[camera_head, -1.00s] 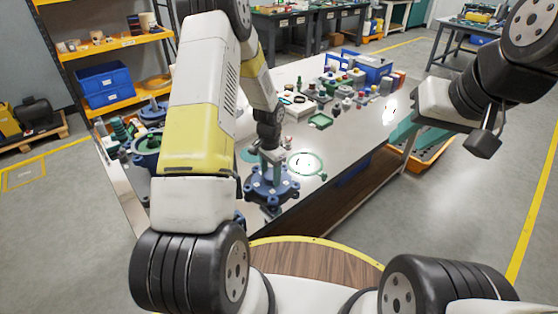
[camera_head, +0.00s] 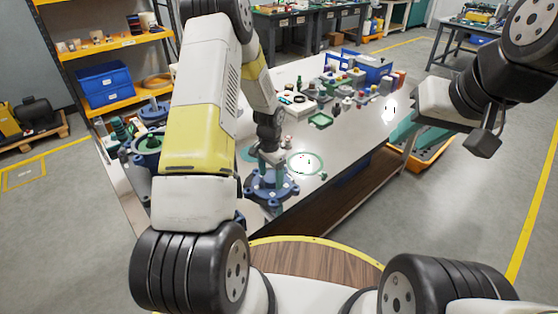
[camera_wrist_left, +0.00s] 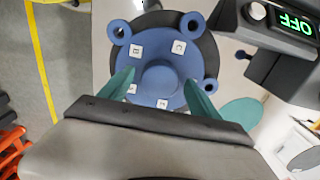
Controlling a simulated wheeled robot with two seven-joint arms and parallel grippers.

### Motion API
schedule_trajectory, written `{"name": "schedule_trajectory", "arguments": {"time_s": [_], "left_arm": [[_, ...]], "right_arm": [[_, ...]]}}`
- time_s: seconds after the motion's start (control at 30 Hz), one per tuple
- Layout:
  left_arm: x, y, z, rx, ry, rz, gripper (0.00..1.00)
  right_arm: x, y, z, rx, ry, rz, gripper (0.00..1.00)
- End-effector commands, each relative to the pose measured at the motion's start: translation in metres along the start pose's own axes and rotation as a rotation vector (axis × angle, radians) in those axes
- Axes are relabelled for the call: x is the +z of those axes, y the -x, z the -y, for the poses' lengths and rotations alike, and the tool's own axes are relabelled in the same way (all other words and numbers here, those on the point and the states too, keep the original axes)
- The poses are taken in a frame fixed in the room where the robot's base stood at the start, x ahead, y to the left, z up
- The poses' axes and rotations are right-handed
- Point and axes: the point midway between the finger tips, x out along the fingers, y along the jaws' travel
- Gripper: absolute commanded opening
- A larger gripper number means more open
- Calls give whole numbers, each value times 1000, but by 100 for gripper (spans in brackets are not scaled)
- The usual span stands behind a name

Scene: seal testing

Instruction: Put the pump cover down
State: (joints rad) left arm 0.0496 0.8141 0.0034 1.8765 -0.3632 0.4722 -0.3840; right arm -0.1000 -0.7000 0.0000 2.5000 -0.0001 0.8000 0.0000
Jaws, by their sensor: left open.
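The blue round pump cover (camera_head: 258,188) lies near the front edge of the bench, partly hidden by my left gripper (camera_head: 267,170). In the left wrist view the cover (camera_wrist_left: 160,82) shows a raised round middle, lugs with holes at its rim and small white marked tags. My left gripper (camera_wrist_left: 160,92) is open, its two teal fingers spread on either side of the cover's middle. I cannot tell whether they touch it. My right arm hangs at the right of the head view, beyond the bench edge; its fingers are not clear.
A green ring (camera_head: 306,163) lies on the bench just right of the cover. A green tray (camera_head: 320,120), a blue crate (camera_head: 373,69) and several small parts stand farther back. A blue and green pump part (camera_head: 148,144) is at the left. Bare bench top (camera_head: 350,132) lies to the right.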

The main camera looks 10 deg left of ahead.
Motion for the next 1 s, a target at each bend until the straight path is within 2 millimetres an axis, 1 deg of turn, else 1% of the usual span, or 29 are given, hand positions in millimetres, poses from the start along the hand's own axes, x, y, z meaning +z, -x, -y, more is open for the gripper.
{"name": "schedule_trajectory", "arguments": {"time_s": [0.17, 0.3, 0.4, 0.5, 0.67, 0.77, 0.87, 0.9, 0.97, 1.0], "left_arm": [[-1, 32, 1, -3, 1, -4, 72], [-1, 64, 1, -3, 1, -4, 72], [-1, 84, 1, -3, 1, -4, 72], [-1, 100, 1, -2, 1, -3, 72], [0, 114, 0, -2, 1, -2, 72], [2, 131, -2, -10, 17, -15, 72], [9, 166, -7, -31, 60, -53, 72], [14, 185, -12, -40, 85, -74, 72], [24, 215, -20, -55, 129, -111, 72], [31, 234, -28, -62, 162, -137, 72]], "right_arm": [[0, 0, 0, 0, 0, 0, 36], [0, 0, 0, 0, 0, 0, 36], [0, 0, 0, 0, 0, 0, 36], [0, 0, 0, 0, 0, 0, 36], [0, 0, 0, 0, 0, 0, 36], [0, 0, 0, 0, 0, 0, 36], [0, 0, 0, 0, 0, 0, 36], [0, 0, 0, 0, 0, 0, 36], [0, 0, 0, 0, 0, 0, 36], [0, 0, 0, 0, 0, 0, 36]]}}
